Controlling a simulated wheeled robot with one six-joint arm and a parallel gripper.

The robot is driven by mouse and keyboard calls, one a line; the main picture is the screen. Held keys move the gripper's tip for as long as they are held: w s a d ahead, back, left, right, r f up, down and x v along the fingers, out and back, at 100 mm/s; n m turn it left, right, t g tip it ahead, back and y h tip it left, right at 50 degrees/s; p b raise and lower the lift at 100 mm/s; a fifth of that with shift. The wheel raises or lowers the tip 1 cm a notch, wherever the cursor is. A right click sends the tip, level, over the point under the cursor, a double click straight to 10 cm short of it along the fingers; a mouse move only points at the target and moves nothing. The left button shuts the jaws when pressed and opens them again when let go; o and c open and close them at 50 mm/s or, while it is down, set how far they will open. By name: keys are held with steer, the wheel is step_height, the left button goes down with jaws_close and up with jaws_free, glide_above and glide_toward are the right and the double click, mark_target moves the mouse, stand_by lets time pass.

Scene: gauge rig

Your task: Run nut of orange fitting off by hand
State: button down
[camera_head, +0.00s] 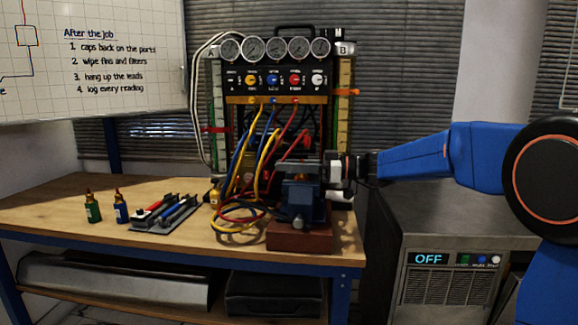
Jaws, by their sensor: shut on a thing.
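A blue bench vise (303,190) stands on a red-brown block at the right front of the wooden bench. My gripper (318,168) reaches in level from the right and sits right at the top of the vise jaws. It is shut on a small part there, which I take to be the nut of the orange fitting. The nut and the fitting are too small and too hidden by the fingers and vise to make out. I cannot see how far the nut sits along its thread.
A gauge panel (274,80) with several dials stands behind the vise. Yellow, blue and red hoses (245,210) hang and coil close left of it. Two small bottles (120,208) and a tool tray (165,213) lie left. A grey machine (450,260) reading OFF stands right.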

steer(key=shift+s+d+n+g+h, duration=0.1)
steer(key=shift+s+n+g+h, duration=0.15)
steer(key=shift+n+g, duration=0.85)
steer(key=shift+s+n+g+h, duration=0.25)
steer(key=shift+n+g, duration=0.4)
steer(key=shift+g, duration=0.9)
steer(key=shift+s+d+n+g+h, duration=0.1)
steer(key=shift+s+n+g+h, duration=0.15)
steer(key=shift+n+g, duration=0.85)
steer(key=shift+s+g, duration=0.1)
steer(key=shift+g, duration=0.35)
steer(key=c, duration=1.6)
jaws_free()
steer(key=shift+c, duration=0.2)
steer(key=v, duration=1.7)
steer(key=shift+d, duration=0.2)
steer(key=shift+m, duration=0.25)
